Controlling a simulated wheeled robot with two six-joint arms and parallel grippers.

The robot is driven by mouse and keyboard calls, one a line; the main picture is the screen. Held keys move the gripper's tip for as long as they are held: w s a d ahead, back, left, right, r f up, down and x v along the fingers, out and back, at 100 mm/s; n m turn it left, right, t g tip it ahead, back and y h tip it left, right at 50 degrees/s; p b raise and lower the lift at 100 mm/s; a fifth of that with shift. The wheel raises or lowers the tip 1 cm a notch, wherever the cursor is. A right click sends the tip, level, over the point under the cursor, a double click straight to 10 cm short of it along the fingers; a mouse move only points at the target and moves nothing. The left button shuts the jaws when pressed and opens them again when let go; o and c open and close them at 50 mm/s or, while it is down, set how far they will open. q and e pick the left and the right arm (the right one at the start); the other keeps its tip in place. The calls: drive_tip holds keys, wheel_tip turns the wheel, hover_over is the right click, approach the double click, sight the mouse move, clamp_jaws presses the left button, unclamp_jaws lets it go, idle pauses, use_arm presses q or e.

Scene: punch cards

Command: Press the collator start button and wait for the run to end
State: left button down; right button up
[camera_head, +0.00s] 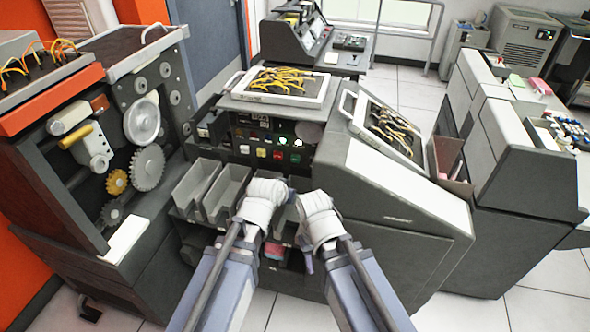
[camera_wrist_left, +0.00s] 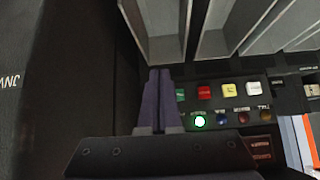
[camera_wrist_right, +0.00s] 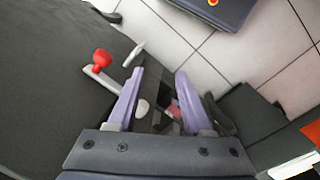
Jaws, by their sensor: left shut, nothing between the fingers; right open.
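The collator's button panel (camera_head: 268,165) carries a row of white, yellow, red and green buttons. In the left wrist view the row appears turned around, with the green button (camera_wrist_left: 180,94) nearest my left gripper (camera_wrist_left: 160,72). That gripper is shut and empty, its fingertips beside the green button; I cannot tell whether they touch the panel. A green lamp (camera_wrist_left: 199,121) on the panel is lit. In the head view my left wrist hides part of the machine below the panel. My right gripper (camera_wrist_right: 157,85) is open and empty, low in front of the machine.
Open card bins (camera_head: 229,188) stand in front of the panel. Wired plugboards (camera_head: 287,87) lie on top. A red-knobbed lever (camera_wrist_right: 102,58) shows beside my right gripper. A geared machine (camera_head: 146,166) stands at left, a grey cabinet (camera_head: 525,160) at right. Floor at lower right is clear.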

use_arm(q)
drive_tip(key=w+a+r+t+b, duration=0.1)
drive_tip(key=w+r+t+b, duration=0.1)
drive_tip(key=w+r+t, duration=0.3)
drive_tip(key=g+b, duration=0.1)
drive_tip(key=b, duration=0.2)
approach(295, 160)
drive_tip(key=shift+n+h, duration=0.3)
drive_tip(key=x, duration=0.5)
drive_tip(key=shift+w+a+f, duration=0.1)
drive_tip(key=shift+w+a, duration=0.05)
drive_tip(key=shift+w+f+b, duration=0.2)
drive_tip(key=shift+w+b, duration=0.2)
drive_tip(key=shift+w, duration=0.1)
use_arm(e)
wheel_tip(295, 160, down, 7)
